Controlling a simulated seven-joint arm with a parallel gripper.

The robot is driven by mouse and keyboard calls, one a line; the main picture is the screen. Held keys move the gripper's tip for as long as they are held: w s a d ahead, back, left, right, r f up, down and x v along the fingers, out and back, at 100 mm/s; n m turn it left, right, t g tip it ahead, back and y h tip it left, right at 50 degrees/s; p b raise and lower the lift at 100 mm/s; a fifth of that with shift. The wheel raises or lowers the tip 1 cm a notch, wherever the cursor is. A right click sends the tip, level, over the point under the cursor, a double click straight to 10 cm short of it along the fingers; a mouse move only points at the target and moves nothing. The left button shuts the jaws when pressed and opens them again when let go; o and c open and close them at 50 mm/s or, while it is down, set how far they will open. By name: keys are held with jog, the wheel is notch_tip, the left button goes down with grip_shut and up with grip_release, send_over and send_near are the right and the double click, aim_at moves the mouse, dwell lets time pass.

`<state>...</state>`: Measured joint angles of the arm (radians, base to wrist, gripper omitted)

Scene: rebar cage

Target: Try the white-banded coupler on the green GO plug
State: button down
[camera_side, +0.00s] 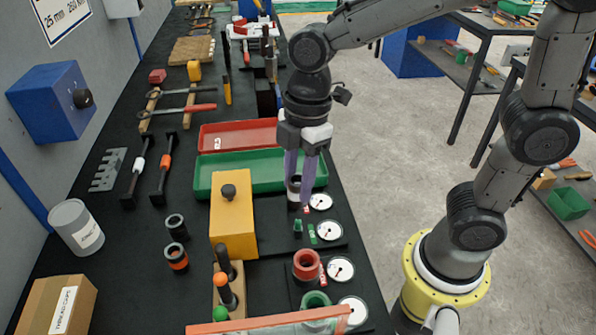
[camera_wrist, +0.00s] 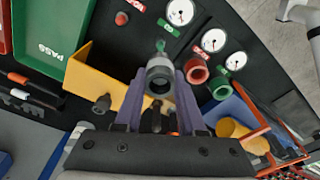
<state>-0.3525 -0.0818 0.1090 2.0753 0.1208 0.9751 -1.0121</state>
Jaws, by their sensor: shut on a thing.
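My gripper (camera_side: 298,195) is shut on a dark coupler (camera_side: 293,186) with a pale band. In the wrist view the coupler (camera_wrist: 159,76) sits between the purple fingers, its open bore showing. The small green GO plug (camera_side: 298,226) stands on the dark gauge block, below the coupler in the side view. In the wrist view the plug (camera_wrist: 160,46) shows just past the coupler's far rim. The two look apart, though the exact gap is hard to judge. A green tag (camera_side: 312,234) lies beside the plug.
A red plug (camera_wrist: 122,18) stands near the green one. White dials (camera_side: 330,231), a red ring (camera_side: 306,262) and a green ring (camera_side: 316,299) are nearer the camera. A yellow block (camera_side: 232,225) stands left, with green (camera_side: 205,180) and red (camera_side: 210,135) trays behind. An orange-banded coupler (camera_side: 177,257) stands farther left.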

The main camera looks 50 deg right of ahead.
send_over(298, 221)
jog(key=shift+f, duration=2.05)
jog(key=shift+f, duration=0.2)
jog(key=shift+f, duration=0.35)
jog(key=shift+f, duration=0.35)
jog(key=shift+f, duration=0.35)
jog(key=shift+f, duration=1.65)
jog(key=shift+c, duration=2.1)
grip_release()
